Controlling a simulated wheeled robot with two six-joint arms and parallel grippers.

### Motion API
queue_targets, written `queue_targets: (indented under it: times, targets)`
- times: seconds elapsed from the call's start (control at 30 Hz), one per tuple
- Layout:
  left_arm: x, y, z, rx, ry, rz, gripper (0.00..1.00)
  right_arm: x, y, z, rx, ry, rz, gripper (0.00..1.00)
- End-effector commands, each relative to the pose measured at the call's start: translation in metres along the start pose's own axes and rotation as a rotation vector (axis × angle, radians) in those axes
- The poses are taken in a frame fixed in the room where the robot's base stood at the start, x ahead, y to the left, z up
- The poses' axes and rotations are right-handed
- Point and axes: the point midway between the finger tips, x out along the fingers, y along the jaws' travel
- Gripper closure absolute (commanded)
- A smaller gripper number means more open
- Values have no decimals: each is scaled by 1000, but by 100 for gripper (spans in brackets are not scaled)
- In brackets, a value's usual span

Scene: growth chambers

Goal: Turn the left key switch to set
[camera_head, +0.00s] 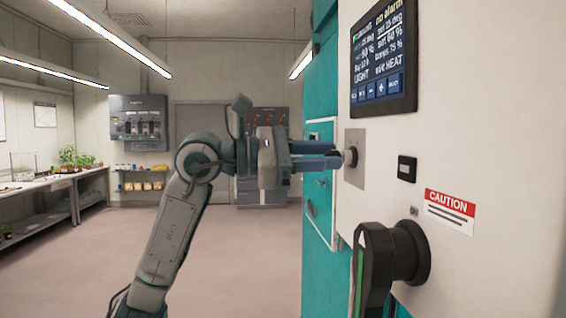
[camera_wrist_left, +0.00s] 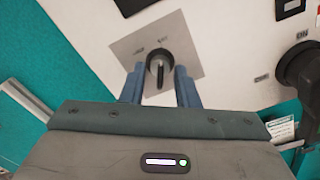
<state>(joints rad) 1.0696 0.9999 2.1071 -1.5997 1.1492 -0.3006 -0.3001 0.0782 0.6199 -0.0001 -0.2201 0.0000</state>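The left key switch (camera_head: 350,157) is a dark round knob on a square grey metal plate (camera_head: 355,172) fixed to the white panel. In the left wrist view, the switch (camera_wrist_left: 159,68) shows a pale line on its face, and the small labels on its plate (camera_wrist_left: 187,52) are too blurred to read. My left gripper (camera_head: 335,156) reaches in from the left with its blue fingers at the switch. In the left wrist view its fingers (camera_wrist_left: 159,85) stand apart, one on each side of the knob; whether they touch it I cannot tell. My right gripper is not in view.
A large black handle (camera_head: 375,265) juts from the panel below, near a red CAUTION label (camera_head: 450,205). A display (camera_head: 383,55) is above and a small black switch (camera_head: 407,169) is to the right. The floor at left is open, with a plant bench (camera_head: 60,180) beyond.

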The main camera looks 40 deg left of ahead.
Motion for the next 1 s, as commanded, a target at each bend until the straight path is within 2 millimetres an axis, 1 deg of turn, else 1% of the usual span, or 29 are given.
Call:
queue_targets:
  times: [0.03, 0.1, 0.33, 0.5, 0.7, 1.0]
  targets:
    - [-8, -2, -4, 3, 4, 5, 72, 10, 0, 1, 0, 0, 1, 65]
    - [-19, -2, -5, 2, 3, 5, 72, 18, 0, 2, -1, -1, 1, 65]
    - [-54, -2, -5, 2, 3, 5, 72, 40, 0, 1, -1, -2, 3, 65]
    - [-76, -2, -4, 1, 2, 3, 72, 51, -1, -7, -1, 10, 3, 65]
    - [-88, 0, -1, -1, 1, 2, 72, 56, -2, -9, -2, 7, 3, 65]
    - [-89, 0, 0, -1, 0, 1, 72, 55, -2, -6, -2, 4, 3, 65]
